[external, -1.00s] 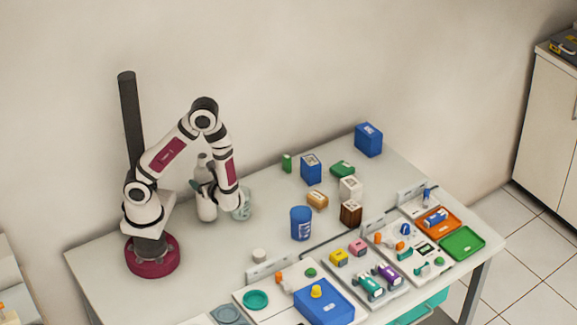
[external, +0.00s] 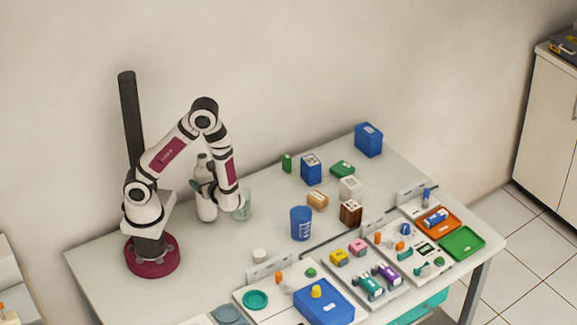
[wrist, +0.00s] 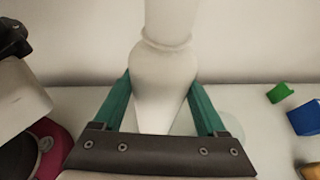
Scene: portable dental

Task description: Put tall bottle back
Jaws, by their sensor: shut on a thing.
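The tall bottle (external: 207,209) is white with a narrow neck and stands upright at the back left of the table, close to my arm's base. In the wrist view the bottle (wrist: 164,75) fills the middle, its neck toward the top. My gripper (external: 197,187) is at the bottle's upper body, and its green fingers (wrist: 160,100) lie one on each side of it. The gripper is shut on the bottle. The bottle's lower part is hidden by the gripper in the wrist view. I cannot tell whether its base touches the table.
A clear glass (external: 243,206) stands just right of the bottle, partly behind my arm. A blue cup (external: 301,223), a small white cap (external: 260,256) and several boxes stand farther right. Trays with small parts line the front. The table's left front is clear.

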